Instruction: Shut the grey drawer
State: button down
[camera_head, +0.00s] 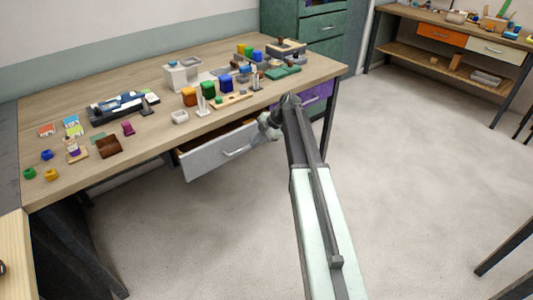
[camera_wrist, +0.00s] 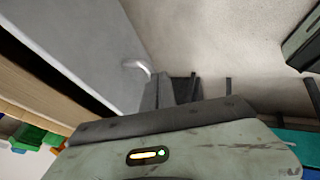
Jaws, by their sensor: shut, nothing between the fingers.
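The grey drawer (camera_head: 206,162) sticks out from under the front edge of the wooden desk, partly open. Its pale bar handle (camera_head: 237,152) is on the front panel. My gripper (camera_head: 268,126) is shut and empty at the right end of the drawer, close to its front corner. Whether it touches the drawer cannot be told. In the wrist view the grey drawer panel (camera_wrist: 75,45) fills the upper left, with the handle (camera_wrist: 137,66) just ahead of my gripper (camera_wrist: 170,90). The drawer's inside is mostly hidden.
The wooden desk (camera_head: 75,105) holds several small blocks, jars and trays. A purple drawer (camera_head: 315,97) sits right of the grey one, partly behind my arm. The floor (camera_head: 420,160) in front is clear. A workbench (camera_head: 445,40) with an orange drawer stands at the back right.

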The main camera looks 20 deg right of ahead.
jog(key=w, duration=0.3)
jog(key=w+a, duration=0.1)
jog(key=w, duration=0.2)
jog(key=w+a, duration=0.1)
jog(key=w, duration=0.1)
jog(key=shift+w, duration=0.4)
jog(key=shift+w+a+r, duration=0.1)
jog(key=shift+w+a, duration=0.05)
jog(key=shift+w, duration=0.2)
jog(key=shift+s, duration=0.45)
jog(key=s, duration=0.1)
jog(key=s+p, duration=0.1)
jog(key=s+d+r, duration=0.1)
jog(key=shift+s, duration=0.1)
jog(key=p, duration=0.8)
send_near(246, 136)
jog(key=shift+d+v, duration=0.2)
jog(key=shift+v, duration=0.9)
